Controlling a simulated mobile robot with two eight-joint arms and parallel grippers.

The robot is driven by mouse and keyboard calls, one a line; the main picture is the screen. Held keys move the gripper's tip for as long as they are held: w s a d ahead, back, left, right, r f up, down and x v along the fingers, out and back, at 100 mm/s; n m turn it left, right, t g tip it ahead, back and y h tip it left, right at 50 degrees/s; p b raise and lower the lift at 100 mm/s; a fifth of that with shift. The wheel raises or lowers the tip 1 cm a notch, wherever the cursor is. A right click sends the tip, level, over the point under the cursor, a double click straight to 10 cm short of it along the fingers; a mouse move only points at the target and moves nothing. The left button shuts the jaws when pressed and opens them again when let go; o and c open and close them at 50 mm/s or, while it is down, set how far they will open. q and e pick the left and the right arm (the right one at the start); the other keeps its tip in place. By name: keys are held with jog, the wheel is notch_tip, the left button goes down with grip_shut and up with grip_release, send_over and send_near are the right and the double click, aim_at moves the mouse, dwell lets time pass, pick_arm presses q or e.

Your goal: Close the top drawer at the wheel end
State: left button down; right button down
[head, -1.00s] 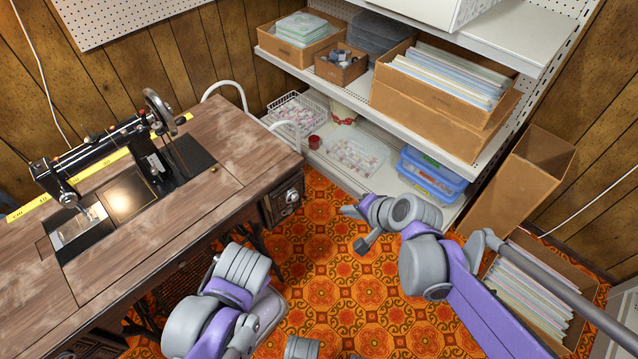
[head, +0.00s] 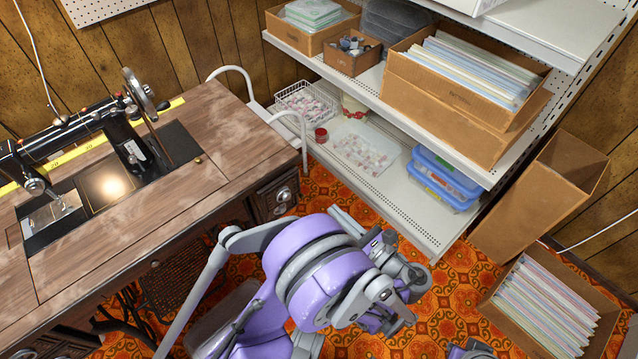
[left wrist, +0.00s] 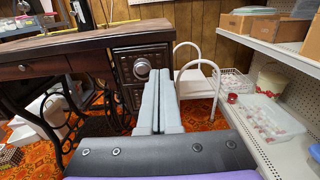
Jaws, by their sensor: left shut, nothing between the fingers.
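The top drawer at the wheel end (head: 278,197) is dark carved wood with a round metal knob, under the right end of the sewing table (head: 215,140). It also shows in the left wrist view (left wrist: 126,62). No clear gap shows at its front; I cannot tell whether it stands slightly out. My left gripper (head: 340,214) is shut and empty, to the right of the drawer over the floor. In the left wrist view its fingers (left wrist: 160,76) point toward the drawer and cover its lower right part. Whether they touch it cannot be seen.
The black sewing machine (head: 70,130) with its handwheel is on the tabletop. A white tubular frame (head: 300,128) stands close behind the drawer end. White shelves (head: 400,205) with boxes and bins are at the right. Patterned floor lies between table and shelves.

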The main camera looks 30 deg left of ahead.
aim_at(294, 172)
pick_arm(q)
jog(key=b+x, duration=0.1)
jog(key=x, duration=1.2)
jog(key=shift+a, duration=0.45)
jog(key=x, duration=0.4)
jog(key=shift+w+a+b, duration=0.15)
jog(key=shift+a+b, duration=0.1)
jog(key=shift+b, duration=0.15)
jog(key=shift+r, duration=0.15)
jog(key=shift+d, duration=0.1)
